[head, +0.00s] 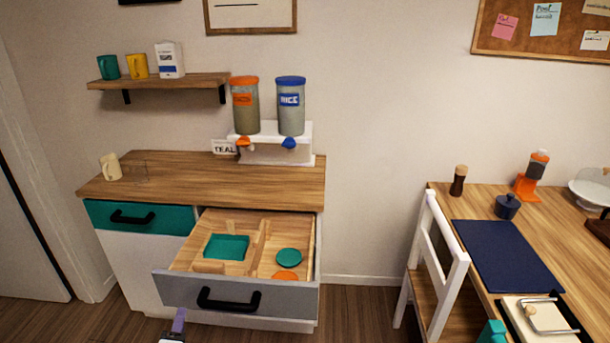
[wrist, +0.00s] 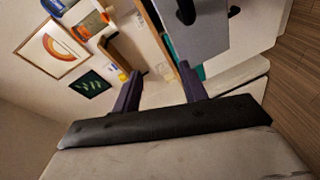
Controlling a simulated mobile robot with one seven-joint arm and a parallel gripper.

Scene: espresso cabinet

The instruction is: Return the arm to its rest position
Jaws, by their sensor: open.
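My gripper (wrist: 160,72) is open in the wrist view, with its two dark fingers apart and nothing between them. In the head view only a small part of my gripper (head: 178,323) shows at the bottom edge, in front of the open drawer (head: 180,290). The drawer has a grey front with a black handle (head: 228,301); my gripper appears apart from it. Inside the drawer are a teal square tray (head: 227,247), a teal round piece (head: 289,256) and an orange round piece (head: 286,275). The rest of my arm is out of the head view.
The wooden counter (head: 270,190) holds two dispensers and a cream mug (head: 111,167). The closed teal drawer (head: 140,215) is left of the open one. A white chair (head: 432,260) and a table (head: 560,230) stand at right. Open floor (head: 355,310) lies between.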

